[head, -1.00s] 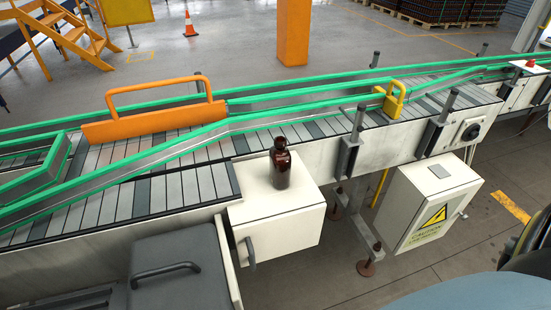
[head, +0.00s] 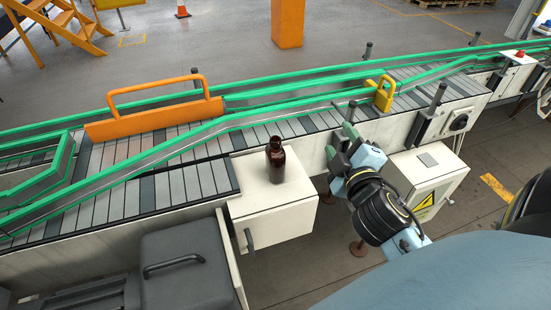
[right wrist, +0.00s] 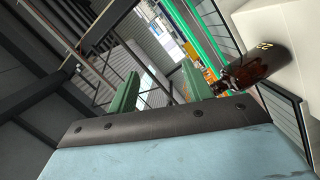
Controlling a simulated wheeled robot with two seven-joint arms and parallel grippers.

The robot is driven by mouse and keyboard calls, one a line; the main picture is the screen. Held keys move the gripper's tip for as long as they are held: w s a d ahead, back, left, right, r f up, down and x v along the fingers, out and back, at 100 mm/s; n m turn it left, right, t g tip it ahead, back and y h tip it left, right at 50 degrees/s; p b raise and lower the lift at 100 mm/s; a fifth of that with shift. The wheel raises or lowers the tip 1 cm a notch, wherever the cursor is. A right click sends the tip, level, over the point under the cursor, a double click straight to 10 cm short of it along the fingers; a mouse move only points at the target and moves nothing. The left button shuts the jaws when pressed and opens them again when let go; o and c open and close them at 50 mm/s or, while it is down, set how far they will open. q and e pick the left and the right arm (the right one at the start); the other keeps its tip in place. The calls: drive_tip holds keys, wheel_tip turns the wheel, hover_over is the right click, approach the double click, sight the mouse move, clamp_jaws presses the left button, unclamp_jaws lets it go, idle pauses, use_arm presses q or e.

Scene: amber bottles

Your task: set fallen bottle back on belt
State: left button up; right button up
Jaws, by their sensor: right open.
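A dark amber bottle (head: 275,162) stands upright on the white cabinet top (head: 255,197), beside the conveyor belt (head: 165,190). In the right wrist view the bottle (right wrist: 255,72) shows at the upper right, outside the jaws. My right gripper (head: 344,140) is to the right of the bottle in the head view, apart from it, in front of the conveyor's side. In the right wrist view its green fingers (right wrist: 160,88) are spread with nothing between them. My left gripper is not in view.
Green guide rails (head: 210,130) run along the belt. An orange handled guard (head: 155,112) spans it, and a yellow clamp-like part (head: 384,95) sits at its near rail. A grey lidded bin (head: 185,265) and a white caution box (head: 425,180) stand in front.

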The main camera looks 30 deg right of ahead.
sight(280, 142)
drive_tip(key=w+a+r+n+t+y, duration=0.1)
drive_tip(key=a+r+n+t+y, duration=0.3)
drive_tip(key=n, duration=0.6)
drive_tip(key=w+a+r+n+t+y, duration=0.1)
drive_tip(key=r+n+t+y, duration=0.1)
drive_tip(key=r+n+y, duration=0.6)
wheel_tip(280, 142, down, 12)
drive_tip(key=d+r+n+g, duration=0.1)
drive_tip(key=d+n+g, duration=0.1)
drive_tip(key=n+g, duration=1)
drive_tip(key=w+f+n+t, duration=0.1)
drive_tip(key=w, duration=0.1)
drive_tip(key=w+a+f+n+t+p, duration=0.1)
drive_tip(key=w+a+f+n, duration=0.1)
drive_tip(key=w, duration=0.1)
drive_tip(key=shift+w+a+t+y, duration=0.25)
drive_tip(key=shift+w+t+y, duration=0.1)
drive_tip(key=shift+t+y, duration=0.05)
drive_tip(key=shift+s+f+p+x, duration=0.15)
drive_tip(key=shift+p+x, duration=0.1)
drive_tip(key=shift+x, duration=0.75)
drive_tip(key=shift+f+p+x, duration=0.1)
drive_tip(key=shift+p+x, duration=0.15)
drive_tip(key=shift+x, duration=0.75)
drive_tip(key=shift+s+f+p+x, duration=0.15)
drive_tip(key=shift+p+x, duration=0.1)
drive_tip(key=shift+x, duration=0.75)
drive_tip(key=shift+a, duration=0.15)
drive_tip(key=shift+c, duration=0.2)
clamp_jaws()
